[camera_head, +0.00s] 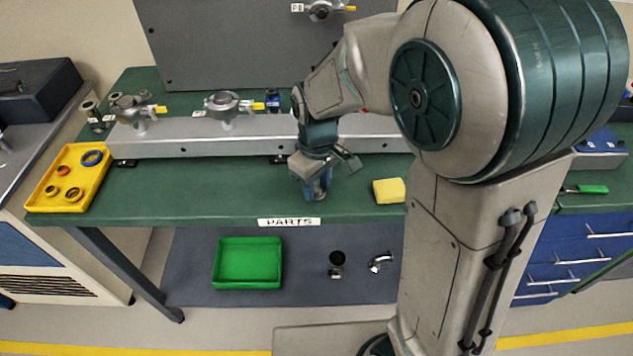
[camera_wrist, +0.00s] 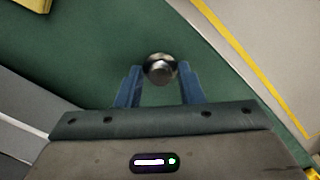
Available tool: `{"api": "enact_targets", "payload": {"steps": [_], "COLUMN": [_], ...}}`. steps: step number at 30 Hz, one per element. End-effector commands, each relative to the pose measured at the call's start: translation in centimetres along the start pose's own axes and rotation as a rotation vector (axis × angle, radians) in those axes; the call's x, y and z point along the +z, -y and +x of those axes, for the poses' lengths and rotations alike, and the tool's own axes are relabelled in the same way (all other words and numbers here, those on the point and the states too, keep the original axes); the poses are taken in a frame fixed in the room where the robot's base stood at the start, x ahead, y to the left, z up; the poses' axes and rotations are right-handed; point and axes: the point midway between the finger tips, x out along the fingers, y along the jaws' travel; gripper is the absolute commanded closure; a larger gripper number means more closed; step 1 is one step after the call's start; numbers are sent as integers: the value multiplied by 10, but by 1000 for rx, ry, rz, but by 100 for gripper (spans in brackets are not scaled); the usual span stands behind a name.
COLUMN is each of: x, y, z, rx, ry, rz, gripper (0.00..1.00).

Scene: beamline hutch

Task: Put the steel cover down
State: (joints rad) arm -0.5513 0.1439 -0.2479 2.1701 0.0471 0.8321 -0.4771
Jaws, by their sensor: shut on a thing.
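The steel cover (camera_wrist: 160,68) is a small, round, shiny metal piece between the fingertips of my gripper (camera_wrist: 158,76) in the wrist view. The gripper is shut on it, with a blue finger on each side. In the head view my gripper (camera_head: 318,192) points down over the front part of the green bench top (camera_head: 230,187), left of the yellow block. The cover cannot be made out there. I cannot tell whether it touches the bench.
A yellow block (camera_head: 389,190) lies just right of my gripper. A grey rail with valves (camera_head: 180,138) runs behind it. A yellow tray (camera_head: 69,181) with rings stands at left. A green tray (camera_head: 248,262) and two metal fittings lie on the lower shelf. Bench left of my gripper is clear.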

Motion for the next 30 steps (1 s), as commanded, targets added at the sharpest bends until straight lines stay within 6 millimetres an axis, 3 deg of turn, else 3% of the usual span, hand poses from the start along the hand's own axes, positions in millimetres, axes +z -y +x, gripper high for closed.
{"api": "enact_targets", "payload": {"steps": [7, 8, 9, 10, 22, 30], "x": [0, 0, 0, 0, -1, 0], "y": [0, 0, 0, 0, 0, -1], "z": [5, 4, 3, 3, -6, -61], "rx": [0, 0, 0, 0, 1, 1], "ry": [0, 0, 0, 0, -3, -5], "rz": [0, 0, 0, 0, 0, 1], "gripper": [88, 57, 46, 44, 44, 44]}}
